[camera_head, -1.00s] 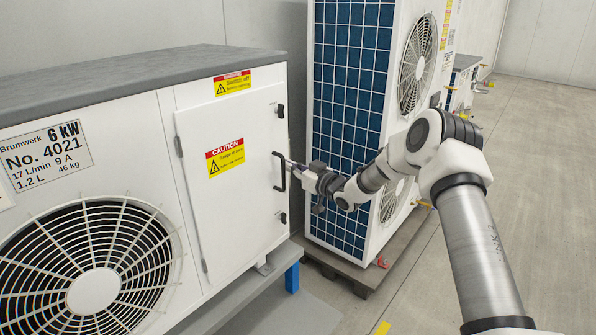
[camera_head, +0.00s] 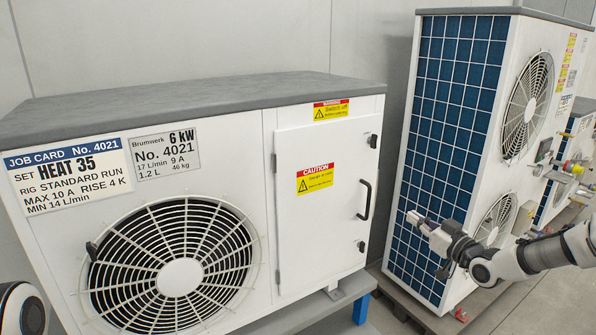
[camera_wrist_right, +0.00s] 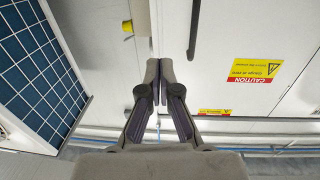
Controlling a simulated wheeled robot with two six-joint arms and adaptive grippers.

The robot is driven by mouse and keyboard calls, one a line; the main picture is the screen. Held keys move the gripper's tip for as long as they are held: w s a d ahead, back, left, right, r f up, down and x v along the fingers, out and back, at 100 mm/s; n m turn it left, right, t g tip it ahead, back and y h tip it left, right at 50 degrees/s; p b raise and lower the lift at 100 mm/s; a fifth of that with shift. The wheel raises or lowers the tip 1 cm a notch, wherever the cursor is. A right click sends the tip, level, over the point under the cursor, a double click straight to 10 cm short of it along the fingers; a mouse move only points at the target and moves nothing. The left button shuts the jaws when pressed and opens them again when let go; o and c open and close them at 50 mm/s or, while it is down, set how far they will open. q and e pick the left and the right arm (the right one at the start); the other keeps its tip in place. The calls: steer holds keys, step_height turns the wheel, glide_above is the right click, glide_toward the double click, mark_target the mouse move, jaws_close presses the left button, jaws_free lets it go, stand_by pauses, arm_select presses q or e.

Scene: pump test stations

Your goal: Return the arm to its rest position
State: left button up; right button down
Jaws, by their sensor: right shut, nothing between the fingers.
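My right arm (camera_head: 545,256) comes in from the right edge in the head view. Its gripper (camera_head: 412,217) is in front of the blue-finned unit (camera_head: 437,130), right of the white cabinet door (camera_head: 322,220) and apart from its black handle (camera_head: 366,200). In the right wrist view the gripper (camera_wrist_right: 173,68) is shut and empty, with its fingertips together. The door is closed, and it also shows in the wrist view (camera_wrist_right: 270,110). A rounded white and dark part of mine shows at the lower left of the head view; my left gripper does not show.
The white unit with a job card (camera_head: 69,178) and a fan grille (camera_head: 172,268) fills the left. The tall blue-finned unit stands on a low pallet (camera_head: 440,318) close to the gripper. Concrete floor (camera_head: 545,305) is partly open at lower right.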

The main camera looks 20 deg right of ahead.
steer(key=s+a+f+n+g+y+p, duration=0.1)
steer(key=s+a+f+g, duration=0.15)
steer(key=a+f, duration=0.55)
steer(key=s+a+f+n+g+y, duration=0.1)
steer(key=a+f+g, duration=0.3)
steer(key=a+f, duration=0.4)
steer(key=s+a+f+g, duration=0.4)
steer(key=s+a+f, duration=0.4)
steer(key=s+f, duration=0.2)
steer(key=s+a+f+m+g+h+p, duration=0.1)
steer(key=s+a+f+g, duration=0.15)
steer(key=s, duration=0.45)
steer(key=s+a+f+g+h, duration=0.1)
steer(key=s+f, duration=0.3)
steer(key=s, duration=0.2)
steer(key=s+d+m+g+h, duration=0.3)
steer(key=s, duration=0.9)
steer(key=shift+s+d+r+g, duration=0.15)
steer(key=shift+s+g, duration=0.1)
steer(key=shift+g, duration=0.15)
steer(key=shift+w, duration=0.1)
